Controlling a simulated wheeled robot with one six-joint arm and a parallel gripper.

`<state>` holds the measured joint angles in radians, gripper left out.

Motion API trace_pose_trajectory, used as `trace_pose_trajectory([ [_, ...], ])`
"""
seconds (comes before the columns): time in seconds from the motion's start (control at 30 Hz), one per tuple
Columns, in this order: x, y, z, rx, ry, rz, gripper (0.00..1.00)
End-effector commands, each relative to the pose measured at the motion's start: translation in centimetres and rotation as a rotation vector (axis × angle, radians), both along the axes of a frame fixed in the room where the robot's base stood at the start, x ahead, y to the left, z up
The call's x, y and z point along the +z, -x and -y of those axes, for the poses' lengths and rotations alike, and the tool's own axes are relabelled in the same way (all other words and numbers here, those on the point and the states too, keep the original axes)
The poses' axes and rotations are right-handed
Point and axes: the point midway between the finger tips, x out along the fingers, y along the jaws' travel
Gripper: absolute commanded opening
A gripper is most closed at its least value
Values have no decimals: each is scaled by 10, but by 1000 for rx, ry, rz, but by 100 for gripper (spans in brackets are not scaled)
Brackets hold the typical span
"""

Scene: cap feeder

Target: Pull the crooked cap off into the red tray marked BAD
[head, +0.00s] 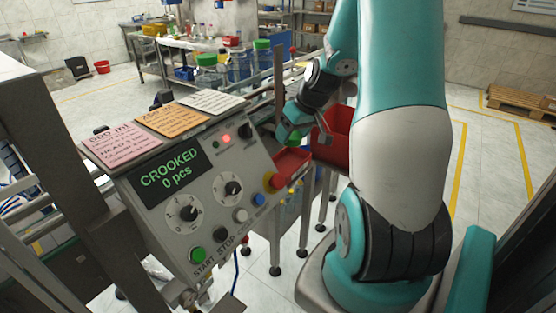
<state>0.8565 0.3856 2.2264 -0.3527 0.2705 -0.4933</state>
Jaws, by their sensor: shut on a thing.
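My gripper (303,136) is small in the head view, just right of the control panel. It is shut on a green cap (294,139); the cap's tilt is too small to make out. The gripper and cap are above a small red tray (291,164) beside the panel's right edge. A larger red bin (337,122) stands just right of the gripper, partly hidden by my arm. I can read no BAD mark on either red container.
The control panel (205,185) fills the left front; its display (170,177) reads CROOKED, 0 pcs, and a red lamp (227,139) is lit. Jars with green lids (207,62) stand behind. The floor at right is open, with a pallet (520,100) far back.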

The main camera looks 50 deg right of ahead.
Motion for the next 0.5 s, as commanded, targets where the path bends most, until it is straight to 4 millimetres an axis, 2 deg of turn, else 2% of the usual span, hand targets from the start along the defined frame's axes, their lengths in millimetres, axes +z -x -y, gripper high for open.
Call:
trace_pose_trajectory([
  [0.5,-56,1,1,-2,-1,0,40],
])
